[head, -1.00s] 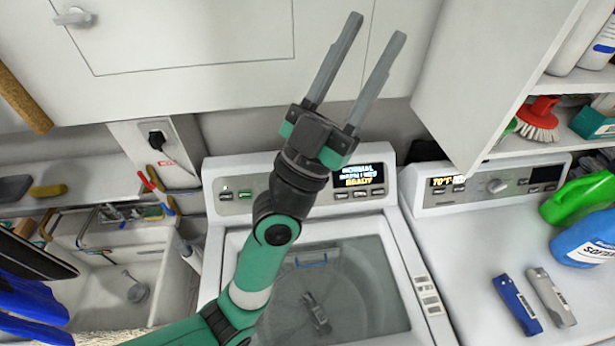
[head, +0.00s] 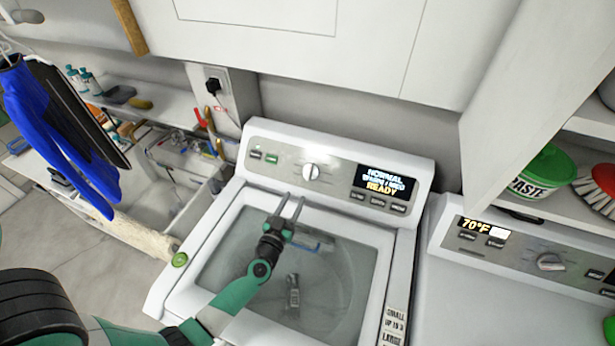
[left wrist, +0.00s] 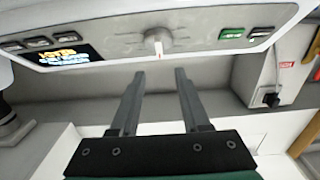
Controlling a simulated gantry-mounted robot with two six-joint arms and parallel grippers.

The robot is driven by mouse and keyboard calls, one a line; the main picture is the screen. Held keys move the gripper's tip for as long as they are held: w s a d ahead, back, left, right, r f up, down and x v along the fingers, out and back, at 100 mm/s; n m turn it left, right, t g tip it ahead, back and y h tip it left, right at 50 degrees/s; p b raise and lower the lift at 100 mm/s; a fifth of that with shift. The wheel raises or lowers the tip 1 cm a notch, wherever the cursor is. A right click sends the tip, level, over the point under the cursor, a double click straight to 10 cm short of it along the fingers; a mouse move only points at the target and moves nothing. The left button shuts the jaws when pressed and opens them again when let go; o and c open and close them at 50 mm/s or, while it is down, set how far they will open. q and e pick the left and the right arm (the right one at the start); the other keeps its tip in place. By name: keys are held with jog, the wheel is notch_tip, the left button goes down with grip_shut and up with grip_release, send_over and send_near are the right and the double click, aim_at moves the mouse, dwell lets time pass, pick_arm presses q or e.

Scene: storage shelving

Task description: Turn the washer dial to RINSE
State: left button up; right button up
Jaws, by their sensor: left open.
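The washer (head: 385,262) stands in the middle of the head view. Its dial (head: 311,172) is a round white knob on the back control panel, left of a lit display (head: 384,186) reading NORMAL and READY. My left gripper (head: 290,205) is open and empty over the glass lid, in front of the dial and apart from it. In the left wrist view the dial (left wrist: 156,40) is beyond the open fingertips (left wrist: 158,72), roughly centred between them, with its pointer toward the fingers. The dial's labels are not readable. My right gripper is not in view.
A second machine (head: 551,262) with its own knob stands at right. A shelf at upper right holds a green tub (head: 543,172) and a red brush (head: 602,186). A sink (head: 180,177) and hanging blue cloth (head: 75,150) are at left. White cabinets hang above the panel.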

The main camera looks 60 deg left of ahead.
aim_at(309, 171)
pick_arm(q)
jog(key=b+x, duration=0.3)
jog(key=x, duration=0.7)
jog(key=shift+f, duration=0.1)
jog(key=shift+w+a+b, duration=0.3)
jog(key=shift+w+a, duration=0.05)
jog(key=shift+w, duration=0.15)
jog(key=shift+c, duration=0.2)
grip_shut()
